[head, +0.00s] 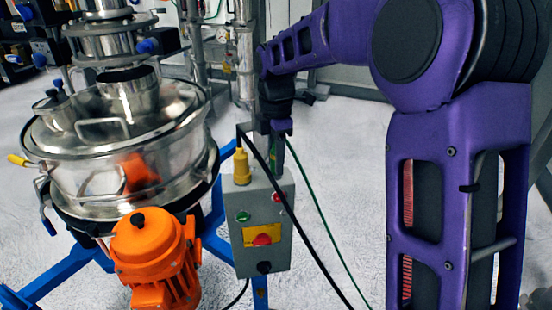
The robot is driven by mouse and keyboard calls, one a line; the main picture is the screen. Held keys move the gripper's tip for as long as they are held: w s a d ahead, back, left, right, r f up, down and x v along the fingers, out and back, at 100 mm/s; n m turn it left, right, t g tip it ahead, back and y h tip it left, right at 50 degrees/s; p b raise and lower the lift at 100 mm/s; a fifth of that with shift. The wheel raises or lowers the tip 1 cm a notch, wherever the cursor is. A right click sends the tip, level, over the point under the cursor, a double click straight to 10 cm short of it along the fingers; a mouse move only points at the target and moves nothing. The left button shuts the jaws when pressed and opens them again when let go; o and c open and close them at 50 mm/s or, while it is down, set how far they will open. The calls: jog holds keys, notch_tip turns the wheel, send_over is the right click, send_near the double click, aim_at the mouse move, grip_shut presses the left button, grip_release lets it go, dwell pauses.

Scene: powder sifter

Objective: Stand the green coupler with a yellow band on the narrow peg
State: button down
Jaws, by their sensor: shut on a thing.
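My gripper (278,160) points down just above the top of a grey control box, in the middle of the head view. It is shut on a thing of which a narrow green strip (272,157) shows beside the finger. This looks like the green coupler, mostly hidden by the gripper. Its yellow band cannot be made out. I cannot tell whether the coupler touches the box top. The narrow peg cannot be made out.
The grey control box (257,232) has buttons, a red switch and a yellow cable plug (241,167) close left of my gripper. Black and green cables hang at its right. The steel sifter (120,150) and orange motor (155,255) stand left.

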jog(key=shift+f, duration=0.25)
jog(key=c, duration=0.5)
grip_release()
jog(key=shift+r, duration=0.1)
